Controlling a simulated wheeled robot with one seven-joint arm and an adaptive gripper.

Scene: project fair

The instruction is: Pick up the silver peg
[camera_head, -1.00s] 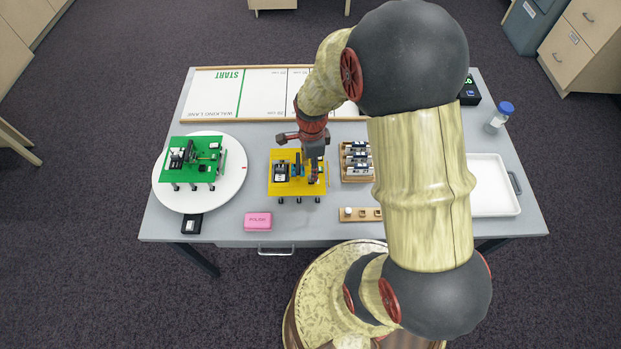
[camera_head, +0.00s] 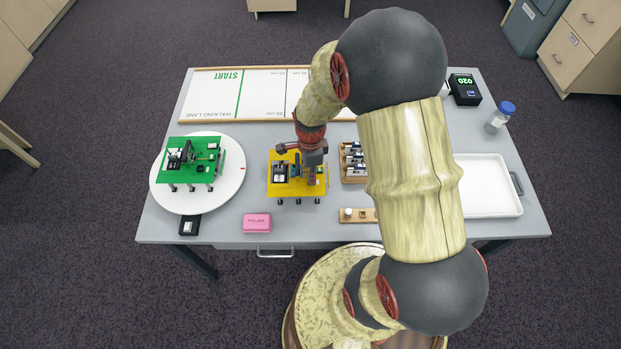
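I cannot pick out the silver peg for sure. My gripper (camera_head: 312,182) points down over the right part of the yellow board (camera_head: 283,188). It hides that part of the board, and its fingertips are too small and dark to show whether they are apart or hold anything. The yellow board stands on short dark legs and carries dark and white parts. A small wooden block (camera_head: 367,216) to the right, partly behind my arm, bears a pale round piece (camera_head: 347,212); I cannot tell whether it is a peg.
A green board (camera_head: 203,172) stands on a white round turntable (camera_head: 235,182) at left. A pink block (camera_head: 257,223) lies near the front edge. A wooden rack (camera_head: 352,176) is close right of my gripper. A white tray (camera_head: 490,208) and a capped bottle (camera_head: 499,121) are farther right.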

